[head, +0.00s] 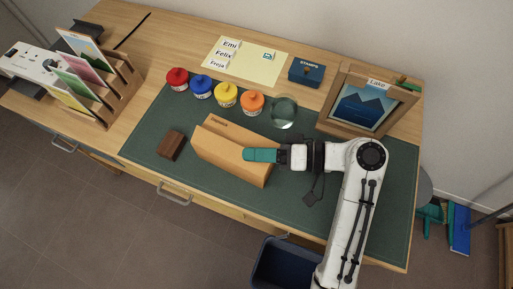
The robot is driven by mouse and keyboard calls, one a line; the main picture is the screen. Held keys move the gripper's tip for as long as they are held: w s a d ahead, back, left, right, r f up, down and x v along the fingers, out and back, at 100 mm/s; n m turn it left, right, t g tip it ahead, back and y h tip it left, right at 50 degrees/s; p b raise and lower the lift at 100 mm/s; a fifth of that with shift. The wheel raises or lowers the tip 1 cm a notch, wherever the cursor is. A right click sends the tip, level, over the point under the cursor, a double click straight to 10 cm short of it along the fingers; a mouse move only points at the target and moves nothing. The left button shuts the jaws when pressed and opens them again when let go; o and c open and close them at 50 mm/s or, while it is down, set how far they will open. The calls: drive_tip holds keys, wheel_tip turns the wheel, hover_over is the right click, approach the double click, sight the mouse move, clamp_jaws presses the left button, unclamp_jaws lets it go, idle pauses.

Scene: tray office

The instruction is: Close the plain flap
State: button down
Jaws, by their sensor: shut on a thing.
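A tan cardboard box (222,158) lies on the green desk mat (305,207), with small dark lettering on its far part. My gripper (260,155) has teal fingers that reach in from the right over the right end of the box. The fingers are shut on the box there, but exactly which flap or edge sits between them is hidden. The plain flap cannot be told apart clearly from the rest of the box at this size.
A dark brown block (171,145) lies left of the box. Red, blue, yellow and orange pots (252,102) and a glass dome (284,111) stand behind it. A framed picture (364,105) stands at the right, a card rack (115,90) at the left. A bin (280,262) is below.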

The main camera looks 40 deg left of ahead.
drive_tip(key=c, duration=1.6)
unclamp_jaws()
drive_tip(key=v, duration=1)
drive_tip(key=shift+w+d+b, duration=0.2)
drive_tip(key=shift+d+b, duration=0.1)
drive_tip(key=shift+d, duration=0.05)
drive_tip(key=shift+c, duration=0.2)
